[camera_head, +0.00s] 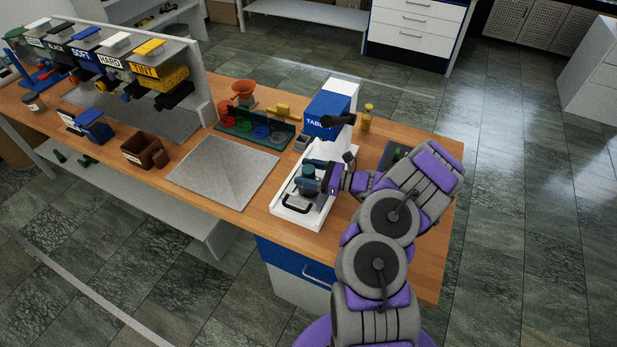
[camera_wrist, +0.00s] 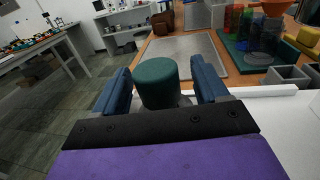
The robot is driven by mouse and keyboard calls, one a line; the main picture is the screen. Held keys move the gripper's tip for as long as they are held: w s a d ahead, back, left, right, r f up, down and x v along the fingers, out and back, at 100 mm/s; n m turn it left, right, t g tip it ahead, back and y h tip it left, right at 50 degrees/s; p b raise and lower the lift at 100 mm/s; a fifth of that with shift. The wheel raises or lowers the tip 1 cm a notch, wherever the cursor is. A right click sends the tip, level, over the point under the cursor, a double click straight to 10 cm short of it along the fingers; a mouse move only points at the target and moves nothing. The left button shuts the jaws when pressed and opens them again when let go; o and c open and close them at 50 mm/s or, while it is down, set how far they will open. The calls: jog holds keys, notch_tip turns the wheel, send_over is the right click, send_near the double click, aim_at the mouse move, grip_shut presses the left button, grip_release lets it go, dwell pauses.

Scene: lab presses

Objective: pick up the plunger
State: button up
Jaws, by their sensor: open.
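A dark green cylinder, which looks like the plunger (camera_wrist: 157,82), stands upright between the two blue fingers of my gripper (camera_wrist: 160,88) in the wrist view. A gap shows on each side of it, so the fingers are open around it and not closed on it. In the head view the plunger (camera_head: 308,170) shows as a small dark green top over the white tray (camera_head: 318,219), with my gripper (camera_head: 311,183) reaching it from the right. Its lower part is hidden by the fingers and the gripper body.
A blue and white press marked "TABL" (camera_head: 327,112) stands just behind the tray, with a black lever (camera_head: 338,120). A grey metal plate (camera_head: 222,172) lies to the left. A green rack with coloured rings (camera_head: 254,129) and an orange funnel (camera_head: 243,89) stand further back.

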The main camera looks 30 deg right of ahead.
jog(key=shift+c, duration=0.4)
jog(key=shift+r, duration=0.1)
jog(key=c, duration=1.3)
